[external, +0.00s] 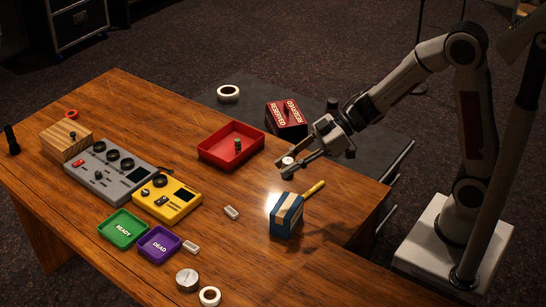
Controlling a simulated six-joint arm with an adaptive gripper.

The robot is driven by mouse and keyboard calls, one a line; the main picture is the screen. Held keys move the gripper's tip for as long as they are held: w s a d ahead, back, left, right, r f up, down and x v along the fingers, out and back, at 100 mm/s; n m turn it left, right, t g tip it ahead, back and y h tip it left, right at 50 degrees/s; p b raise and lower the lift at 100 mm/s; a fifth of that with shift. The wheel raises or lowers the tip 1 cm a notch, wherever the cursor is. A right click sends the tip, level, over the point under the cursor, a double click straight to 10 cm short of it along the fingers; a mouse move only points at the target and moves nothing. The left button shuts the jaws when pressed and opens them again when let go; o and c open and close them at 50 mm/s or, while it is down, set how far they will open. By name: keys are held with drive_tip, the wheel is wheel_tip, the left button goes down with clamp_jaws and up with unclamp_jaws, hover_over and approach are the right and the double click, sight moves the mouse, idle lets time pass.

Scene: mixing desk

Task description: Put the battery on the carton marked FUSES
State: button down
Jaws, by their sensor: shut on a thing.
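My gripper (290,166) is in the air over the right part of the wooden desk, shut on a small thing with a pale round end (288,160). I take this to be the battery; the fingers hide most of it. A blue and white carton (286,217) stands on the desk below my gripper, slightly nearer the camera. Its marking is too small to read, so I cannot confirm it says FUSES. The held battery is above and apart from the carton.
A red tray (209,153) holds a dark upright cylinder (238,145). A yellow marker (314,188) lies beside the blue carton. Green (122,243) and purple (174,256) trays and grey (92,184) and yellow (151,205) devices are left.

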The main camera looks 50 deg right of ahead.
drive_tip(key=shift+f, duration=2.85)
drive_tip(key=shift+f, duration=0.1)
drive_tip(key=shift+f, duration=2)
drive_tip(key=shift+f, duration=0.15)
drive_tip(key=c, duration=1.8)
unclamp_jaws()
drive_tip(key=shift+r, duration=0.2)
drive_tip(key=shift+v, duration=6)
